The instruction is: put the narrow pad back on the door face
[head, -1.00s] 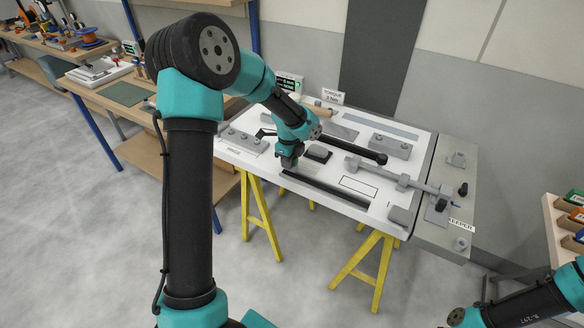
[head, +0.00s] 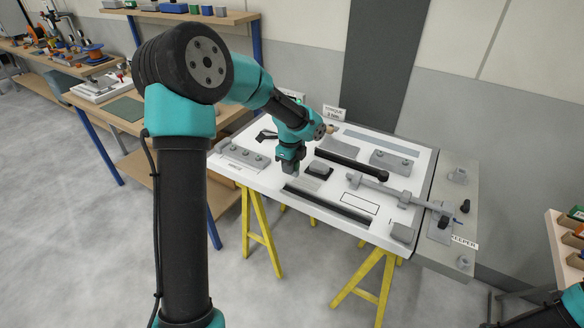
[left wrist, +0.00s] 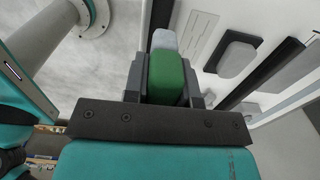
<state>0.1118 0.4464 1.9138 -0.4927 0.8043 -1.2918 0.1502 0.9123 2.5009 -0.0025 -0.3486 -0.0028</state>
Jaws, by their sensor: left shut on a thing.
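My left gripper (head: 290,165) is above the white door face (head: 262,178), near its left front part. In the left wrist view its dark fingers (left wrist: 165,83) are shut on a green block with a light grey end, seemingly the narrow pad (left wrist: 166,68). In the head view the held piece is mostly hidden by the gripper. A thin black outlined rectangle (head: 360,203) on the door face is empty. My right gripper is out of view.
A dark strip (head: 327,203) runs along the front of the face. A dark block (head: 318,170) stands right of the gripper, before a black bar (head: 350,161). A grey latch rod (head: 385,187), grey blocks (head: 391,162) and a grey side panel (head: 445,215) are further right.

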